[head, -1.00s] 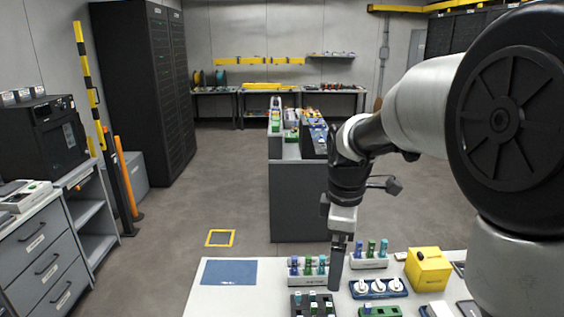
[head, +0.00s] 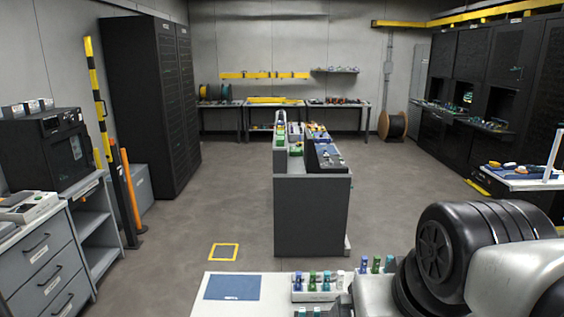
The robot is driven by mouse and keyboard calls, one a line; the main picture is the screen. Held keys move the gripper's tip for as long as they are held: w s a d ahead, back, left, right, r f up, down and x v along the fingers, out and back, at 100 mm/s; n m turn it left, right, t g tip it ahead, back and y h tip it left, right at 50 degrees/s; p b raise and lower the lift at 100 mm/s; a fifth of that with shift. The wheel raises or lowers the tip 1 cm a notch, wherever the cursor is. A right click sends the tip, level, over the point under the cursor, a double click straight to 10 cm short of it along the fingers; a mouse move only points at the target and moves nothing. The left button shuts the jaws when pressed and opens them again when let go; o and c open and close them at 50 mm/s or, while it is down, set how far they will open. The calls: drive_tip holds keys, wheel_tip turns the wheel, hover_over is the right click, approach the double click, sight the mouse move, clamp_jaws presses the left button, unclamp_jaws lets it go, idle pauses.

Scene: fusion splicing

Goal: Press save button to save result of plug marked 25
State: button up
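No save button can be made out, and no marking 25 is legible on any plug. A white holder (head: 318,294) with several blue, green and white plugs (head: 326,280) stands on the near white table (head: 270,284). More blue and green plugs (head: 376,264) stand to its right, partly hidden by my arm. The tops of a few teal plugs (head: 302,312) show at the bottom edge. My arm fills the lower right and covers the right part of the table. My gripper is out of view.
A blue mat (head: 235,287) lies on the table's left part. A dark island bench (head: 312,214) with small parts on top stands ahead. Left are grey drawers (head: 38,262) and a black device (head: 48,148). Grey floor is open on both sides of the island.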

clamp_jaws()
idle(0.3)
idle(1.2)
